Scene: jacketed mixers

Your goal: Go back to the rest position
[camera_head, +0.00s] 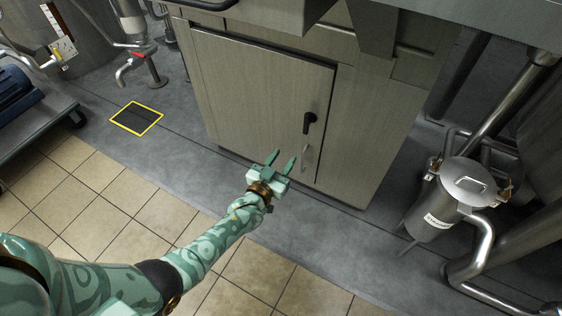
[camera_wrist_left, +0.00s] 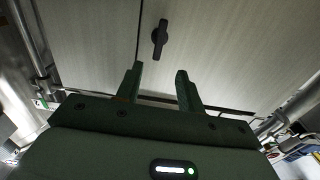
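My left gripper (camera_head: 280,162) is extended in front of a closed metal cabinet door (camera_head: 262,95). Its two fingers are spread apart with nothing between them; they also show in the left wrist view (camera_wrist_left: 159,84). The door has a black handle (camera_head: 309,122), which stands beyond the fingertips in the left wrist view (camera_wrist_left: 160,38). The fingers appear apart from the handle. My left arm comes in from the lower left in the head view. My right gripper is in neither view.
A steel filter canister (camera_head: 447,200) with pipes stands right of the cabinet. A yellow-edged black floor plate (camera_head: 136,118) lies left. A cart (camera_head: 38,122) with a blue machine is at the left edge. Tiled floor (camera_head: 150,215) in front of the cabinet is clear.

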